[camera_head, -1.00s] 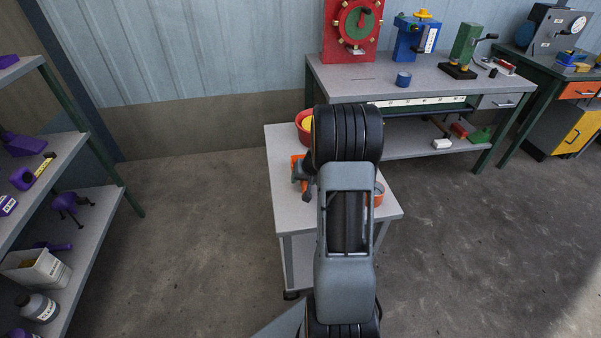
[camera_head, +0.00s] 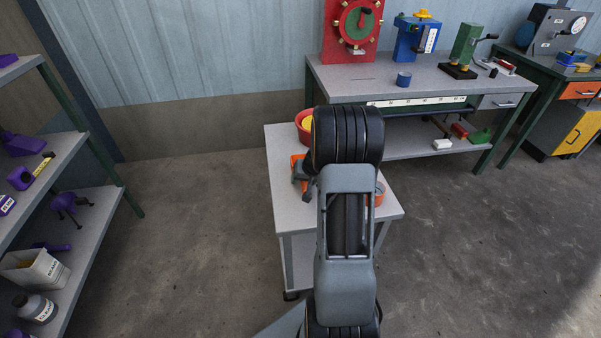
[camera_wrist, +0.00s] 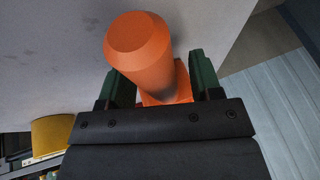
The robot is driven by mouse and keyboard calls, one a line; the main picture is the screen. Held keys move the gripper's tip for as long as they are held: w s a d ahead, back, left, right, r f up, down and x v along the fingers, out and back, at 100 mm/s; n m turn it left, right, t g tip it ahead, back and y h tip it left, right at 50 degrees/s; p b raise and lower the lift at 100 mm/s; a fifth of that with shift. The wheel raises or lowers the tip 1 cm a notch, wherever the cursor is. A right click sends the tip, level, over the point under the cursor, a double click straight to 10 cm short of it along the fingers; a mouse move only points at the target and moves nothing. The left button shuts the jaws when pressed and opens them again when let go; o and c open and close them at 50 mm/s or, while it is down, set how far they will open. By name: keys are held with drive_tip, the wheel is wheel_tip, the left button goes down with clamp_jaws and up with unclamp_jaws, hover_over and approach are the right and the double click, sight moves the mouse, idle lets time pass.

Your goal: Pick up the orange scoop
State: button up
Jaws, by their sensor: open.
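The orange scoop (camera_wrist: 142,45) is large in the wrist view, with its thick round end toward the camera and a flatter orange part behind it. My gripper (camera_wrist: 156,63) is open, with one green finger on each side of the scoop. A gap shows at the left finger; I cannot tell whether the right finger touches. In the head view an orange part (camera_head: 296,160) shows beside my grey wrist, over the small grey table (camera_head: 290,210). My arm hides most of the scoop and the fingers there.
A red bowl (camera_head: 301,117) with something yellow in it stands at the table's back. An orange round container (camera_head: 380,194) stands at its right edge, partly behind my arm. A workbench (camera_head: 345,77) is behind right, shelves (camera_head: 95,215) at left. Open floor lies between.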

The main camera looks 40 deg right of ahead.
drive_tip(key=shift+c, duration=0.2)
clamp_jaws()
idle(0.6)
